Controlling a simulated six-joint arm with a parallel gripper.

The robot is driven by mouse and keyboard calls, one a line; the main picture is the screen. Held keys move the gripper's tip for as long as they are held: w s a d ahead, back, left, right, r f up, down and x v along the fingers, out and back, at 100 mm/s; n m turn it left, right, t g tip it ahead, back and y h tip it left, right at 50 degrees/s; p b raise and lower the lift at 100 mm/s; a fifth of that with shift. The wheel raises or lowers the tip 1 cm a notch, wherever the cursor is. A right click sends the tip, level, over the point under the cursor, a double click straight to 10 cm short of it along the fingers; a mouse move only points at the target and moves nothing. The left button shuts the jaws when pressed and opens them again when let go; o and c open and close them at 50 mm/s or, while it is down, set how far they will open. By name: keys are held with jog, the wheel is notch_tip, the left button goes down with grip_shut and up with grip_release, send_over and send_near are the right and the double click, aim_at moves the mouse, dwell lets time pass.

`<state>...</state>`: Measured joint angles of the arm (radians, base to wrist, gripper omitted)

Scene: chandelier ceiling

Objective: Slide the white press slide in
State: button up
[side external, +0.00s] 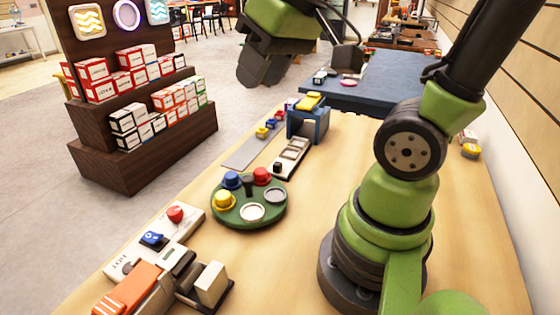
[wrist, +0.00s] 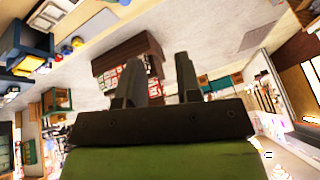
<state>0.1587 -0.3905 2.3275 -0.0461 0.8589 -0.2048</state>
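The likely white press slide is a white block (side external: 211,283) at the near left of the table in the side external view. It sits on a dark base beside an orange block (side external: 130,290); how far it stands out is hard to tell. My gripper (side external: 262,72) hangs high at the top of the side external view, far from the white block. In the wrist view my gripper (wrist: 157,62) has its two dark fingers apart with nothing between them. I cannot make out the white block in the wrist view.
A panel with a red button (side external: 175,214) lies behind the orange block. A round green board (side external: 248,218) with coloured knobs stands mid-table. A blue stand (side external: 307,124) is farther back. A brown shelf (side external: 140,135) with boxes stands left of the table.

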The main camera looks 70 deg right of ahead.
jog(key=w+d+f+g, duration=0.2)
jog(key=w+d+f, duration=0.2)
jog(key=d, duration=0.1)
jog(key=n+g, duration=0.3)
jog(key=g, duration=0.1)
send_over(278, 163)
notch_tip(278, 163, down, 15)
jog(key=shift+h, duration=0.3)
notch_tip(278, 163, down, 10)
jog(key=shift+a+r, duration=0.1)
jog(key=shift+r, duration=0.1)
grip_shut()
